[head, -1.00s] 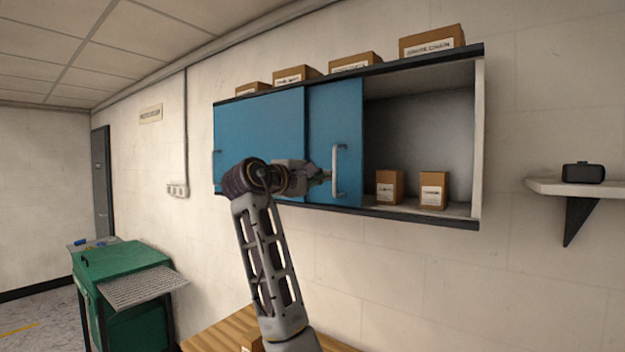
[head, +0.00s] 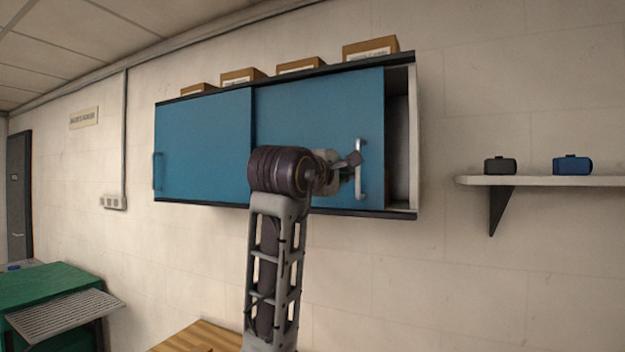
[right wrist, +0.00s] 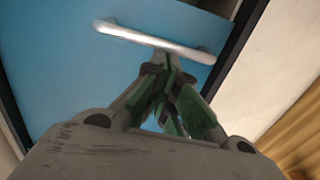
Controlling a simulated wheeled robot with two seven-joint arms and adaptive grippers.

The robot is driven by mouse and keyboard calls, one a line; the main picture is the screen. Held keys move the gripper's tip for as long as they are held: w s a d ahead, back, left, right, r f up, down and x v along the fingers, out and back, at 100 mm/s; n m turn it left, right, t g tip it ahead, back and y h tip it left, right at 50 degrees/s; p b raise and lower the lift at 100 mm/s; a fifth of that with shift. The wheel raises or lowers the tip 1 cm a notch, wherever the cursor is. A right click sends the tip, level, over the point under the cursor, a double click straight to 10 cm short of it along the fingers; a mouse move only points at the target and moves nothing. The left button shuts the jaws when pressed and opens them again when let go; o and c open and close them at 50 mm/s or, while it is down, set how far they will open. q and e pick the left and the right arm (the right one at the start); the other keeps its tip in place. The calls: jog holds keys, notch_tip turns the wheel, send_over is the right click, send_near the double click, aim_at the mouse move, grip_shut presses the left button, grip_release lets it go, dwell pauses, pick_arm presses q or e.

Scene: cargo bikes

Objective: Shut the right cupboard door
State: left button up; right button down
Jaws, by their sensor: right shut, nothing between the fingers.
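The right cupboard door (head: 320,110) is a blue sliding panel. It covers most of the right half of the wall cupboard, with a narrow open gap (head: 402,150) at its right edge. Its silver bar handle (head: 360,172) stands upright near that edge, and the handle also crosses the top of the right wrist view (right wrist: 155,40). My right gripper (head: 350,162) is shut and empty, with its fingertips at the left side of the handle; I cannot tell whether they touch it. The left cupboard door (head: 203,150) is blue and covers the left half. My left gripper is not in view.
Several cardboard boxes (head: 370,49) stand on top of the cupboard. A wall shelf (head: 540,181) to the right holds a dark case and a blue case. A green cabinet (head: 50,290) and a wooden surface (head: 200,338) are below.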

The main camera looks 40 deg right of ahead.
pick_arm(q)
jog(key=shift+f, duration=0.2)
pick_arm(e)
jog(key=s+d, duration=0.3)
jog(key=s, duration=0.4)
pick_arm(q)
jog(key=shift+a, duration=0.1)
pick_arm(e)
jog(key=shift+w, duration=0.15)
